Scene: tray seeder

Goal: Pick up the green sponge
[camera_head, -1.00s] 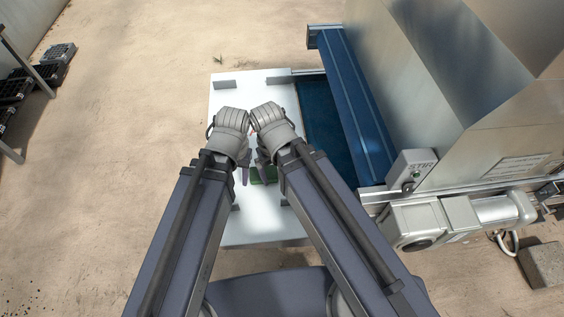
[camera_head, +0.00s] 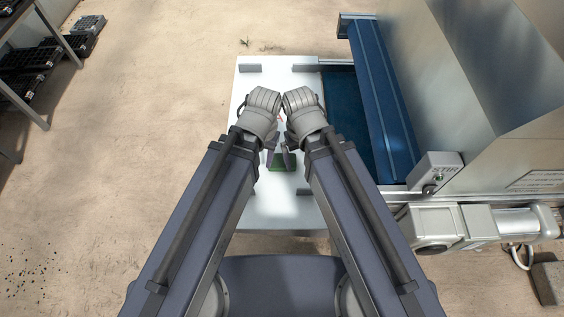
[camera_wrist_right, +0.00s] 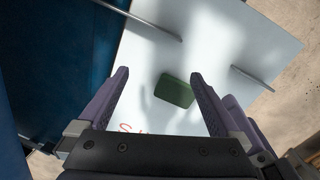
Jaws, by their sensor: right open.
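The green sponge (camera_head: 284,165) lies on the white tabletop (camera_head: 258,210), partly hidden by my grippers in the head view. In the right wrist view the sponge (camera_wrist_right: 175,91) lies flat, a dark green block seen beyond and between the fingertips. My right gripper (camera_head: 288,156) is open above it, and its two purple fingers (camera_wrist_right: 158,72) are spread wide with nothing between them. My left gripper (camera_head: 270,158) is beside the right one, over the table close to the sponge. Its jaws are too small and overlapped to read.
A large metal machine with a blue panel (camera_head: 385,100) and a dark blue bed (camera_head: 343,110) adjoins the table on the right. Thin upright plates (camera_head: 251,68) stand on the tabletop. Red marks (camera_wrist_right: 130,128) show near the sponge. Black crates (camera_head: 75,45) are far left; the floor between is clear.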

